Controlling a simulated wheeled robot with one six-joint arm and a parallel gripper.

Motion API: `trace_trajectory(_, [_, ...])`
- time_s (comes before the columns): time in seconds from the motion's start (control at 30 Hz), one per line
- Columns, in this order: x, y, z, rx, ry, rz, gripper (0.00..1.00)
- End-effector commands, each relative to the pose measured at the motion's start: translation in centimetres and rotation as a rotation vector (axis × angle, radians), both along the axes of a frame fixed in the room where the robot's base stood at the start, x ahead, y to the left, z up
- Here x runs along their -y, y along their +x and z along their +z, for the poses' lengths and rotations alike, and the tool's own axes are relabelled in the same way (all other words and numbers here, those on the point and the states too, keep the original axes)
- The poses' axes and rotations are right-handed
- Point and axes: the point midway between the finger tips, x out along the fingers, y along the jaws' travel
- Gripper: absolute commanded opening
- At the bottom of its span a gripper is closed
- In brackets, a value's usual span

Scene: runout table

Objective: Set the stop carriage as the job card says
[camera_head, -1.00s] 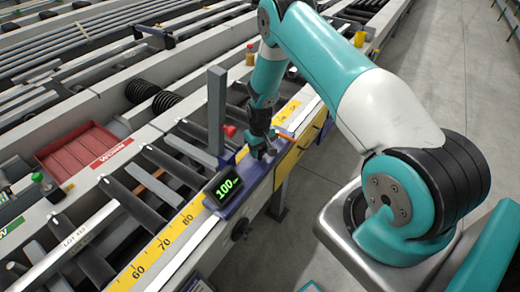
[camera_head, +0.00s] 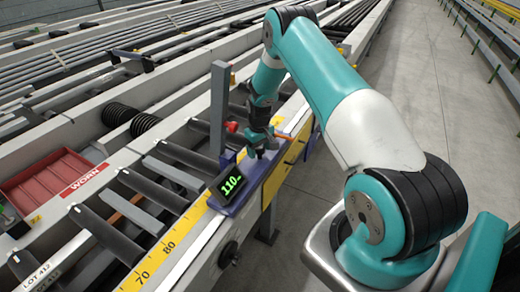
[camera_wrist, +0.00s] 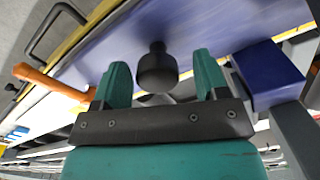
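The stop carriage (camera_head: 240,194) is a blue-purple block on the rail, with a tall grey upright plate (camera_head: 218,105). Its display (camera_head: 231,184) reads 110 in green. It sits over the yellow scale (camera_head: 178,232), where 70 and 80 show nearer the camera. My gripper (camera_head: 262,152) is low over the carriage. In the wrist view, a black round knob (camera_wrist: 157,70) stands on the carriage top (camera_wrist: 210,28) between my fingers (camera_wrist: 160,82). The fingers are apart, with a gap visible on each side of the knob. No job card is readable.
A red tray (camera_head: 45,182) marked WORN lies at the left. A red knob (camera_head: 231,126) and an orange handle (camera_head: 289,137) are close to my gripper; the handle also shows in the wrist view (camera_wrist: 52,82). Rollers lie left of the rail; open floor lies right.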

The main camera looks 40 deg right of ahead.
Motion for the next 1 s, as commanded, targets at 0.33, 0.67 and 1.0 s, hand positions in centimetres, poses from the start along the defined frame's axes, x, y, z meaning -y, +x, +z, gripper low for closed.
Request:
trace_trajectory(0.33, [0.2,0.0,0.5,0.003,0.0,-0.003,0.67])
trace_trajectory(0.67, [0.3,0.1,7.2,0.008,-0.002,-0.003,0.67])
trace_trajectory(1.0, [0.2,0.0,15.0,0.005,-0.001,-0.002,0.67])
